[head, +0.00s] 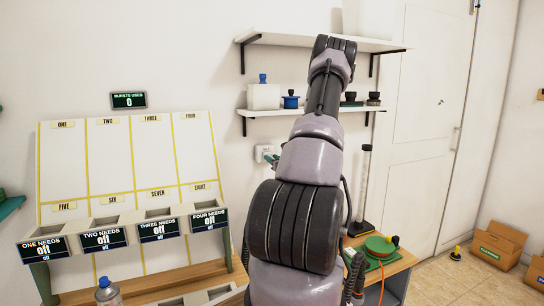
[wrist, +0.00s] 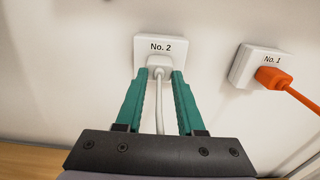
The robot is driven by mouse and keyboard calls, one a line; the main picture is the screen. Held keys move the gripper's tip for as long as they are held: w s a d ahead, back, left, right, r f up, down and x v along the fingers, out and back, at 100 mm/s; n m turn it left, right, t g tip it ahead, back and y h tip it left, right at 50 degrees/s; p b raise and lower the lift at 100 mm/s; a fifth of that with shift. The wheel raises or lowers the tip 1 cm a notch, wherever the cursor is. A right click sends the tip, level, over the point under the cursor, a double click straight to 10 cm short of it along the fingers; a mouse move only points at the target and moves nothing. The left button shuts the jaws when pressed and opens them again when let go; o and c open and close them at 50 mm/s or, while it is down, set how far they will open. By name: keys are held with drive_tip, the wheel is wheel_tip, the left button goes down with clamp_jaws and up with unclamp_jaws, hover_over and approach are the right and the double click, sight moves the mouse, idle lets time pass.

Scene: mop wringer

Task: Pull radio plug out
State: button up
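The No. 2 wall socket (wrist: 161,45) holds a white plug (wrist: 160,63) with a white cord (wrist: 159,105) running down from it. My gripper (wrist: 159,76) is at this socket, with its green fingers apart and one fingertip on each side of the plug. The cord runs between the fingers. I cannot tell whether the fingertips touch the plug. To the right, the No. 1 socket (wrist: 243,64) holds an orange plug (wrist: 272,76) with an orange cord. In the head view a white socket (head: 263,151) shows left of my arm, which hides much of the area. I cannot make out a radio.
Two wall shelves (head: 300,112) carry bottles and small items behind my arm. A panel with labelled compartments (head: 125,160) stands at left, with a spray can (head: 108,293) in front. A green round object (head: 379,246) lies on the bench at right. Cardboard boxes (head: 497,245) stand on the floor.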

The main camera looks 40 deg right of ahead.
drive_tip(key=shift+w+d+r, duration=0.15)
drive_tip(key=shift+w+r, duration=0.5)
drive_tip(key=shift+w, duration=0.25)
clamp_jaws()
drive_tip(key=shift+s+a+f, duration=0.1)
drive_tip(key=shift+a+f, duration=0.05)
drive_tip(key=shift+a, duration=0.05)
drive_tip(key=shift+a+f, duration=0.1)
drive_tip(key=shift+a, duration=0.25)
drive_tip(key=shift+s+d+f, duration=0.15)
drive_tip(key=shift+s+d, duration=0.05)
drive_tip(key=shift+s, duration=0.25)
drive_tip(key=o, duration=0.5)
unclamp_jaws()
drive_tip(key=shift+o, duration=0.2)
drive_tip(key=v, duration=1.1)
drive_tip(key=shift+s+d+f, duration=0.2)
drive_tip(key=shift+s+f, duration=0.05)
drive_tip(key=shift+f, duration=0.05)
